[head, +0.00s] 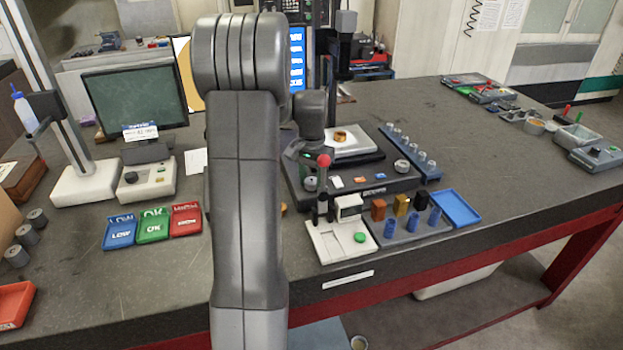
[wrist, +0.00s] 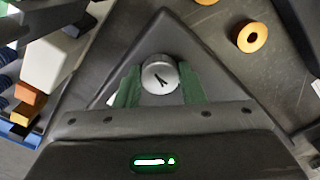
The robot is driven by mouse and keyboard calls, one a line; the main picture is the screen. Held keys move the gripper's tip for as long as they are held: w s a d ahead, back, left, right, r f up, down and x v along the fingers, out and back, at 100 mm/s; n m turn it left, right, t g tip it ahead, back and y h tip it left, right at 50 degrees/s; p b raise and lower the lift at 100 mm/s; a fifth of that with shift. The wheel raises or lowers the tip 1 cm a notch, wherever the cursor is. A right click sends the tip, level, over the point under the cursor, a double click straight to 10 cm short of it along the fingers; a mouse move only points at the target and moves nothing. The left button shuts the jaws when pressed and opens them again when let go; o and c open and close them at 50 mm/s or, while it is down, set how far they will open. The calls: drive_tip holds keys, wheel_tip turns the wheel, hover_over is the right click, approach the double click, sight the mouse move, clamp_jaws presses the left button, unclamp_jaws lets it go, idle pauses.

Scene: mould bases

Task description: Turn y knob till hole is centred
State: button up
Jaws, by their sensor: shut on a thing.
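In the wrist view my gripper (wrist: 159,84) has its two green-padded fingers on either side of a round grey knob (wrist: 160,72) with a black mark on its face, and is shut on it. In the head view my gripper (head: 309,176) is low at the left front of the dark stage base (head: 345,190), mostly behind my arm. A second grey knob (head: 401,166) is at the base's right side. A brass-coloured ring part (head: 346,136) sits on the pale stage plate. The monitor (head: 135,98) has a dark green screen; I cannot make out a hole on it.
Coloured blocks and a blue tray (head: 456,207) lie to the right. Blue, green and red trays (head: 119,232) lie left of my arm. An orange ring (wrist: 252,37) lies nearby.

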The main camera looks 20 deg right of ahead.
sight(312, 181)
drive_tip(key=m, duration=0.6)
drive_tip(key=shift+m, duration=0.3)
idle(0.4)
drive_tip(key=o, duration=1)
drive_tip(key=shift+r, duration=0.15)
wheel_tip(312, 181, up, 14)
drive_tip(key=shift+f+b, duration=0.2)
drive_tip(key=shift+b, duration=0.35)
